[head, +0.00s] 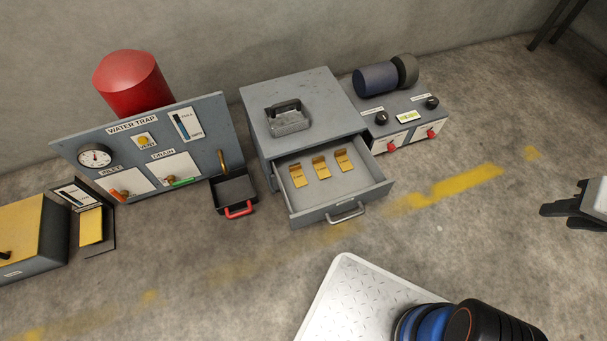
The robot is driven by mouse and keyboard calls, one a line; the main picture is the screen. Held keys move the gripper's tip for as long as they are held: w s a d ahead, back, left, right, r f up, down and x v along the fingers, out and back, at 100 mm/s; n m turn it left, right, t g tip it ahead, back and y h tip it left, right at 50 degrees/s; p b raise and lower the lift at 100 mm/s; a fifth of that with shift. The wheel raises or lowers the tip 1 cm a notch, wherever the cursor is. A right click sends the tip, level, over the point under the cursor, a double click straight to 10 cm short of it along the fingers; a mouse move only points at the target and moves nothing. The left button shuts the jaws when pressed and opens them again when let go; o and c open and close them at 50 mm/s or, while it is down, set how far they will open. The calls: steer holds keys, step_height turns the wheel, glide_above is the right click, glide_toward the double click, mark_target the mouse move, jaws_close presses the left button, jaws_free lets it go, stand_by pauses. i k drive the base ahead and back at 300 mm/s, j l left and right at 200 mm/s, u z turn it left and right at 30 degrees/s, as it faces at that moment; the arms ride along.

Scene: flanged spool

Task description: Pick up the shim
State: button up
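Three small brass-coloured shims lie in a row in the open drawer (305,217) of a grey cabinet: a left shim (298,177), a middle shim (321,168) and a right shim (344,161). Each has a bent upper end and a small dark marking that is too small to read. They lie apart from each other on the drawer floor. My gripper (560,210) is at the right edge, well away from the drawer, and is partly cut off by the frame. No shim shows at it, and its finger gap is not clear.
A water trap panel (205,125) and a small black bin (236,190) with a red handle stand left. A control box (425,105) stands right. The floor between drawer and gripper is clear.

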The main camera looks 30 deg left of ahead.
mark_target(298, 177)
steer(key=u, duration=1.35)
